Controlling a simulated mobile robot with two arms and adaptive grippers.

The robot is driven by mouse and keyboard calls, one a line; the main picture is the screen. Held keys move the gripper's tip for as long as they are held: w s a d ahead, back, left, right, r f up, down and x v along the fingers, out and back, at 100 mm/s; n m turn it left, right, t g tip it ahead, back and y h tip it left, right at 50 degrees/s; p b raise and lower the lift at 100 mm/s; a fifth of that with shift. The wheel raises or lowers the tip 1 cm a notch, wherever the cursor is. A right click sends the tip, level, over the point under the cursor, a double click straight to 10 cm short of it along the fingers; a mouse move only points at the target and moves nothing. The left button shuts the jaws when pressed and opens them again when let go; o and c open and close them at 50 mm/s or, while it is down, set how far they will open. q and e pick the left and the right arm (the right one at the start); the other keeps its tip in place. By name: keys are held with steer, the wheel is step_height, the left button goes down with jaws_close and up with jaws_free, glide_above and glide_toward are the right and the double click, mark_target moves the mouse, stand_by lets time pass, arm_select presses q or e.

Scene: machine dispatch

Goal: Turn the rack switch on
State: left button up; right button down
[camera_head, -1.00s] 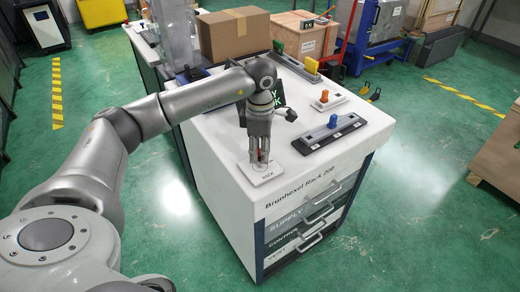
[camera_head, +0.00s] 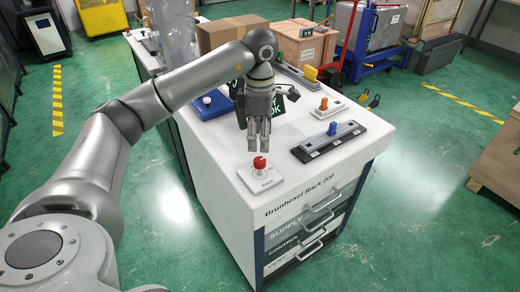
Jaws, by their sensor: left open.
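The rack switch (camera_head: 260,168) is a red knob on a small white plate marked RACK, at the front left corner of the white cabinet top (camera_head: 225,150). The knob shows fully, and I cannot tell its setting from here. My left gripper (camera_head: 258,150) points down with its fingers open and empty. It hangs above and just behind the red knob, apart from it. My right gripper is not in view.
A dark slider panel with a blue knob (camera_head: 332,129) and a white plate with an orange knob (camera_head: 324,104) are to the right. A blue base with a white knob (camera_head: 207,101) lies behind left. A cardboard box (camera_head: 232,32) stands further back.

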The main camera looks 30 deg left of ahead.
arm_select(q)
step_height(320, 180, up, 4)
